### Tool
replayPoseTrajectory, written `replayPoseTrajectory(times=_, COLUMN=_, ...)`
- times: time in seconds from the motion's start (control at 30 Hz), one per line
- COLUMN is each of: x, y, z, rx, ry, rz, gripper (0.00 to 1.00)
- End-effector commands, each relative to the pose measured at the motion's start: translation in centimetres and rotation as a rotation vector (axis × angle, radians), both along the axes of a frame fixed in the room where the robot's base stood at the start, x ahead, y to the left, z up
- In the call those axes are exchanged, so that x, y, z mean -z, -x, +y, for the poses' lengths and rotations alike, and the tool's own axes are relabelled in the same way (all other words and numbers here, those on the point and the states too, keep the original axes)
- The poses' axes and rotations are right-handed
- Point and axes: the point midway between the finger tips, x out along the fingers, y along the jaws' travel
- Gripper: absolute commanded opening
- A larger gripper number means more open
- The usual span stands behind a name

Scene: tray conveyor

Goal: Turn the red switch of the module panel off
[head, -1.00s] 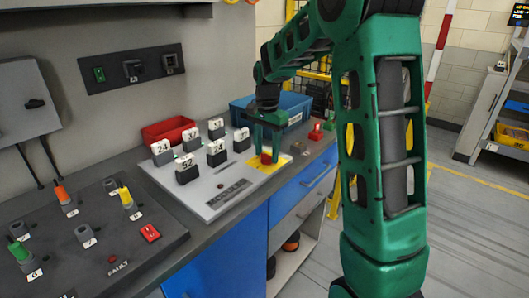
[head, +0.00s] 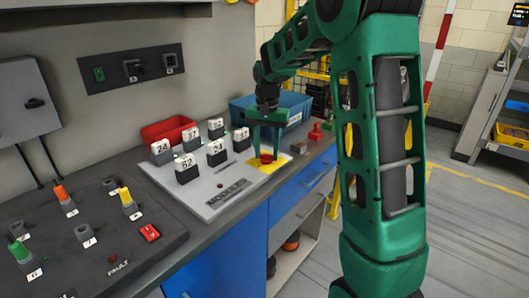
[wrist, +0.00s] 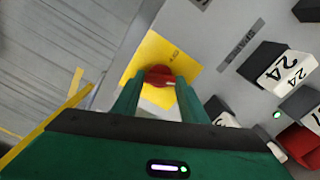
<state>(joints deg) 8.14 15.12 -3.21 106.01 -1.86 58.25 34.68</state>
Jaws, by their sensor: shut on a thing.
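The module panel (head: 197,197) is a light grey board on the bench, with numbered black-and-white modules on it. Its red switch (head: 267,158) is a knob on a yellow plate (head: 284,161) at the panel's right end. My gripper (head: 266,148) reaches down over the plate with one finger on each side of the switch, shut on it. In the wrist view the red switch (wrist: 158,74) sits between the two green fingertips (wrist: 159,82), which partly cover its sides.
A red bin (head: 168,131) and a blue bin (head: 294,108) stand behind the module panel. Small red and green items (head: 316,132) lie right of it.

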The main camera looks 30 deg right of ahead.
Motion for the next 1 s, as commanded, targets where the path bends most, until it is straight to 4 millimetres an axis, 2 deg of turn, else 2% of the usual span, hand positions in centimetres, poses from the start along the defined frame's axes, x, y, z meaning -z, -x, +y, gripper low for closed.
replayPoseTrajectory(times=1.0, x=-0.17, y=-0.24, z=0.07, rx=-0.933, ry=0.001, rz=-0.007, gripper=0.17)
